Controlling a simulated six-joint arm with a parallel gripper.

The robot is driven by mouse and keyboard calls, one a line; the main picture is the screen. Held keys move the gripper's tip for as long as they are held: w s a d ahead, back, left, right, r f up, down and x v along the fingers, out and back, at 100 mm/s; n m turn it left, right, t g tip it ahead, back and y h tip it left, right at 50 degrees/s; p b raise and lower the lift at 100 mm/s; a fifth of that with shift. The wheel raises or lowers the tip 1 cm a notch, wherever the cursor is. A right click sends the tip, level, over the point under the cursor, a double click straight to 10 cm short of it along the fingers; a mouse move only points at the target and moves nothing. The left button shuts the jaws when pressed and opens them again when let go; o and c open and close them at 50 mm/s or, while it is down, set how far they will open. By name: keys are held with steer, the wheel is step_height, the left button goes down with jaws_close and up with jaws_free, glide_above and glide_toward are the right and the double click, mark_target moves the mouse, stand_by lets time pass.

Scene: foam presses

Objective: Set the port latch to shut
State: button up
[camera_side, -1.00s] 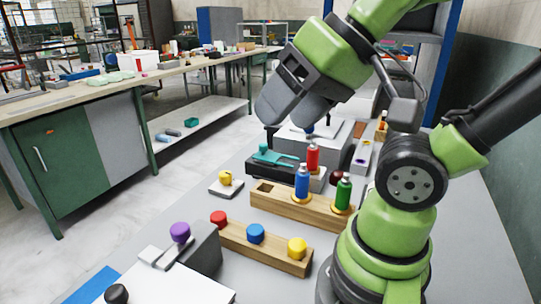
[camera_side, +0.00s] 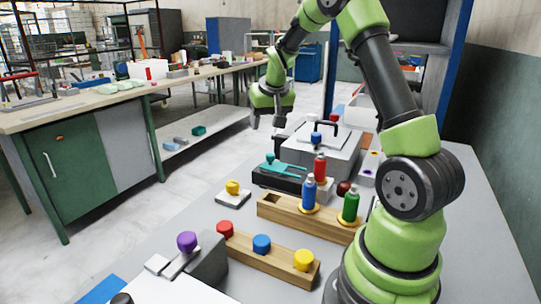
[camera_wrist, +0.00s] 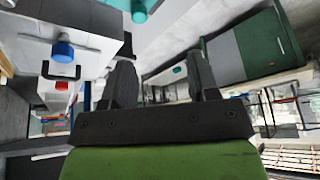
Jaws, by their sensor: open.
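No part is labelled as the port latch, so I cannot tell for sure which one it is. A teal lever (camera_side: 287,166) lies along a black block in the middle of the bench; a teal piece (camera_wrist: 139,9) shows at the top edge of the wrist view. Behind it a grey box (camera_side: 318,158) carries a blue knob (camera_side: 315,137) and a black handle; the blue knob also shows at left in the wrist view (camera_wrist: 62,51). My gripper (camera_side: 267,121) hangs open and empty, left of the grey box in the side view. Its fingers (camera_wrist: 162,80) are apart.
A wooden strip (camera_side: 245,255) bears red, blue and yellow knobs. A yellow knob (camera_side: 232,187) sits on a pale plate, and a purple knob (camera_side: 187,242) by a grey block. Another workbench (camera_side: 100,110) stands left across the floor.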

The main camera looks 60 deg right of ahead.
glide_toward(271, 154)
steer(key=shift+g, duration=0.3)
steer(key=x, duration=1)
steer(key=shift+w, duration=0.35)
